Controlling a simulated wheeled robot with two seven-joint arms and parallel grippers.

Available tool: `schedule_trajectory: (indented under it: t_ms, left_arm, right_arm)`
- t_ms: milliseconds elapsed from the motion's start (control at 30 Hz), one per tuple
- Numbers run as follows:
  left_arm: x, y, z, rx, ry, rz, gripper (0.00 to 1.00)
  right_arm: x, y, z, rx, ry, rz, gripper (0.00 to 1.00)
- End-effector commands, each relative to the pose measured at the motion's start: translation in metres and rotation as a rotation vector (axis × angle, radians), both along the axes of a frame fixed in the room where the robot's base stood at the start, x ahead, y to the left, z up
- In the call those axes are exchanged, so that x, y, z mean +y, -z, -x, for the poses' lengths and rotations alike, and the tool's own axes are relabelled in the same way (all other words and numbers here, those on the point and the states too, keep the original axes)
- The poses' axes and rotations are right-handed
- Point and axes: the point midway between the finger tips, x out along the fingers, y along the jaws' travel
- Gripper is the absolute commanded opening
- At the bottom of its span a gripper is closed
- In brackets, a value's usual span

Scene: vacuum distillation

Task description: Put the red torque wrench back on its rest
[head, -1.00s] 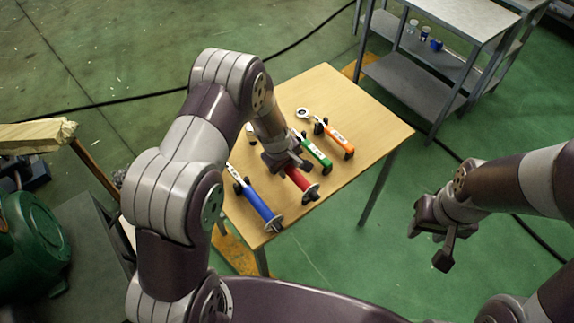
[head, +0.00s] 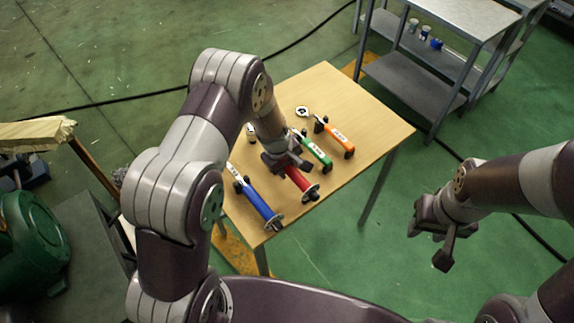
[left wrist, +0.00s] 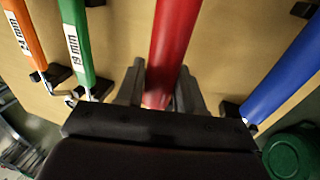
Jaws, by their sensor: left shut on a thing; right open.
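The red torque wrench (head: 299,180) is over the wooden table, between the blue and green wrenches. My left gripper (head: 288,164) is shut on it. In the left wrist view the red handle (left wrist: 172,50) runs between the two fingers (left wrist: 158,95). The wrench's head end is hidden by my arm and gripper. Its near end lies by a dark rest (head: 310,193); I cannot tell whether they touch. My right gripper (head: 438,230) is open and empty, off the table to the right.
The blue wrench (head: 259,202) lies left of the red one. The green wrench (head: 317,152) and orange wrench (head: 338,136) lie to its right, on dark rests. The table's right part (head: 370,120) is bare. A grey shelf cart (head: 420,85) stands behind.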

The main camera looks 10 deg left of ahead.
Motion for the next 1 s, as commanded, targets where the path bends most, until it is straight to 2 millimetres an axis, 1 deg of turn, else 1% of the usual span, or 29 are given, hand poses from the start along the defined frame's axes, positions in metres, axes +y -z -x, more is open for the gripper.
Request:
schedule_trajectory:
  t_ms: [867,900,967,1000]
  left_arm:
    - [0.000,0.023,-0.002,-0.005,-0.001,0.000,0.00]
    - [0.000,0.022,-0.002,-0.005,-0.001,0.000,0.44]
    - [0.000,0.021,-0.001,-0.004,-0.001,0.000,0.63]
    - [0.000,0.022,-0.001,-0.004,0.000,0.000,0.67]
  right_arm:
    - [0.000,0.021,0.000,0.000,0.000,0.000,0.43]
    - [0.000,0.020,0.000,0.000,0.000,0.000,0.43]
    - [0.000,0.020,0.000,0.000,0.000,0.000,0.43]
    - [0.000,0.020,0.000,0.000,0.000,0.000,0.43]
